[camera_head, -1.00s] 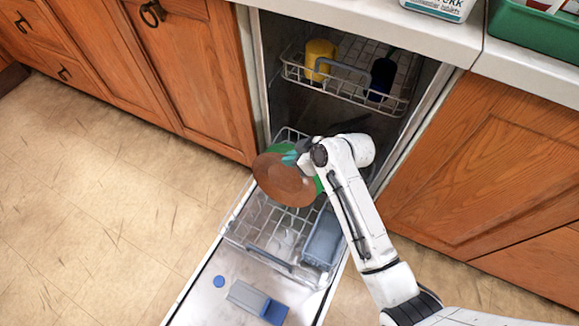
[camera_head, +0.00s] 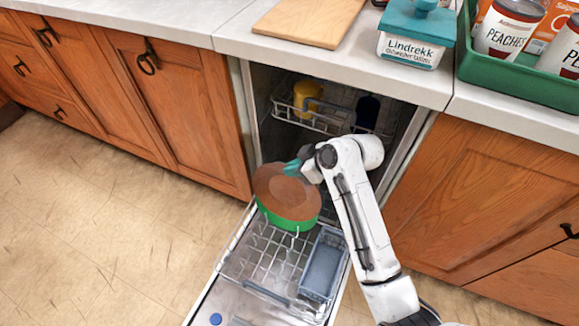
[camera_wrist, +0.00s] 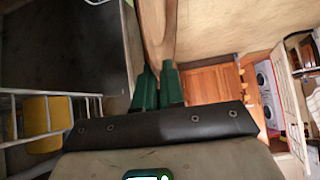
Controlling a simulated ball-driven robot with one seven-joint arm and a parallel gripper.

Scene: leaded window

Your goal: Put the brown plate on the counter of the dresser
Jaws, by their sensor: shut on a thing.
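The brown plate (camera_head: 284,192) is in my gripper (camera_head: 293,168), held at its upper edge over the pulled-out lower rack of the dishwasher. The plate is tilted, its broad brown face turned to the head camera. In the wrist view the green-tipped fingers (camera_wrist: 158,88) are shut on the plate (camera_wrist: 158,25), which shows nearly edge-on. A green dish (camera_head: 287,222) shows just below the plate, partly hidden by it; I cannot tell whether they touch. A pale counter (camera_head: 190,30) runs above wooden cupboards; I cannot tell whether this is the dresser.
The lower rack (camera_head: 255,262) with a grey basket (camera_head: 323,265) sits over the open dishwasher door. The upper rack holds a yellow cup (camera_head: 307,95) and a dark cup (camera_head: 367,110). On the counter are a board (camera_head: 310,20), a tablet box (camera_head: 410,45) and a green crate (camera_head: 520,75).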

